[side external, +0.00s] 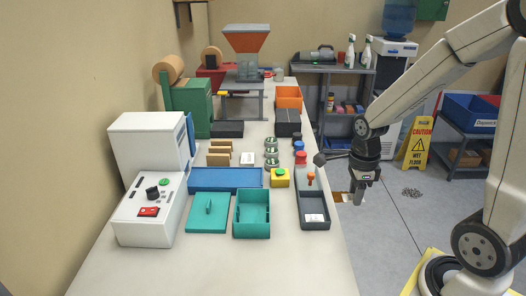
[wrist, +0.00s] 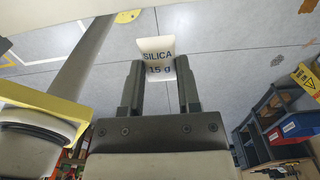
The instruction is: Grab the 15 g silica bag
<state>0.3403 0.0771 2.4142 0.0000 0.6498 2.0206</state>
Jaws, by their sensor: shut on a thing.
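The silica bag (wrist: 158,58) is a small white and tan packet marked "SILICA 15 g" in the wrist view. It sits between my gripper's two dark fingers (wrist: 159,88), which are shut on it near the fingertips. In the side view my gripper (side external: 358,196) hangs off the right edge of the table, over the grey floor. The bag is hard to make out there, with a pale scrap visible by the fingers.
The white table (side external: 210,272) holds an open teal box (side external: 252,232), its teal lid (side external: 207,226), a blue tray (side external: 225,188) and a dark tray (side external: 314,224) with a white packet inside. A yellow wet-floor sign (side external: 416,145) stands behind.

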